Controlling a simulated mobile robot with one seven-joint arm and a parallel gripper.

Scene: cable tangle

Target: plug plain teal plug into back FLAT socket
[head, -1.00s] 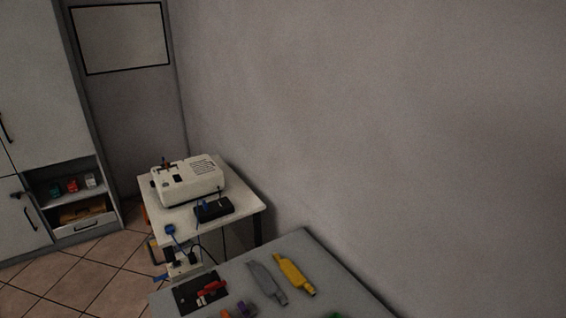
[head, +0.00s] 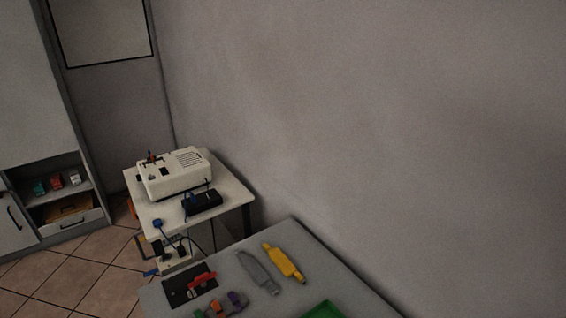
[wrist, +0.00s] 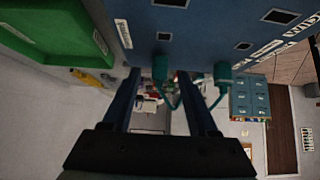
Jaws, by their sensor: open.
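A blue panel (wrist: 205,22) with several dark square openings and white labels fills the top of the wrist view. A teal plug (wrist: 160,66) shows at the panel's lower edge, in line with the gap between my fingertips. A second teal plug (wrist: 222,72) shows to its right, outside my right finger. A teal cord (wrist: 174,107) hangs in loops below them. My gripper (wrist: 157,78) is open. I cannot tell whether its fingers touch the first plug. Which opening is the back FLAT socket cannot be read. The head view shows neither panel nor gripper.
A green tray (wrist: 60,32) and a yellow tool (wrist: 92,78) lie left in the wrist view. In the head view, a grey table (head: 300,243) holds tools and a green tray (head: 324,310). A white machine (head: 172,176) stands on a side table, with blue cords (head: 163,230) hanging there.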

